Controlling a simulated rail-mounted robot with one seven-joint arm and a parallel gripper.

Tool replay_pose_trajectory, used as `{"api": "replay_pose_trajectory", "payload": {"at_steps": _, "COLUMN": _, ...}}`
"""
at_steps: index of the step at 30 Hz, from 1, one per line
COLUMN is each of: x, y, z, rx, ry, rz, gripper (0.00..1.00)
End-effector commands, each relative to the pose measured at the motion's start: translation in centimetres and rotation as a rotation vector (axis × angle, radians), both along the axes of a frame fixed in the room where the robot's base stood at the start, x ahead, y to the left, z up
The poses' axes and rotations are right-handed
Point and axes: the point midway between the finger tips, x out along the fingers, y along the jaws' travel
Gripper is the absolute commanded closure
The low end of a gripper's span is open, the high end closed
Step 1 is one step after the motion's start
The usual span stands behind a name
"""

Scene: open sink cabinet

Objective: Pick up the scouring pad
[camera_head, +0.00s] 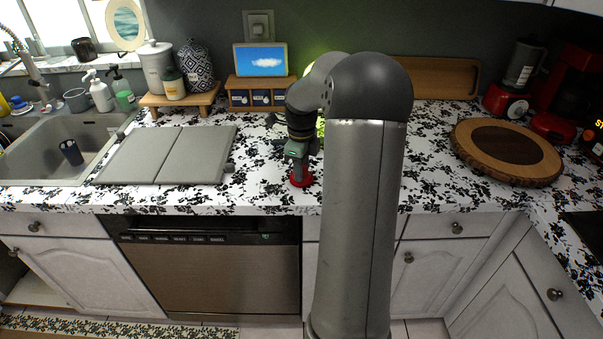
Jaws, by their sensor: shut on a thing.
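My gripper (299,170) points down at the counter, a little right of the grey folded board. It is shut on a small red thing (301,181), which I take to be the scouring pad. The red thing is low, at or just above the counter top near its front edge; I cannot tell whether it touches the counter. The fingertips are small and partly merged with the red thing in this view.
The patterned counter (262,185) is clear around my gripper. A grey folded board (170,155) lies left, beside the sink (40,150). A wooden shelf box (256,92) stands behind. A round wooden board (508,150) lies right. My arm hides part of the counter.

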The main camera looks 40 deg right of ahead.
Motion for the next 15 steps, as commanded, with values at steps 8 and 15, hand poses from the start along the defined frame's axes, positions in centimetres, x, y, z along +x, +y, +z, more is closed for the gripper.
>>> {"api": "replay_pose_trajectory", "payload": {"at_steps": 8, "x": 0.1, "y": 0.0, "z": 1.6, "rx": -0.002, "ry": -0.003, "rz": 0.001, "gripper": 0.92}}
{"api": "replay_pose_trajectory", "payload": {"at_steps": 15, "x": -1.9, "y": 1.4, "z": 6.0, "rx": -0.006, "ry": -0.006, "rz": 0.0, "gripper": 0.92}}
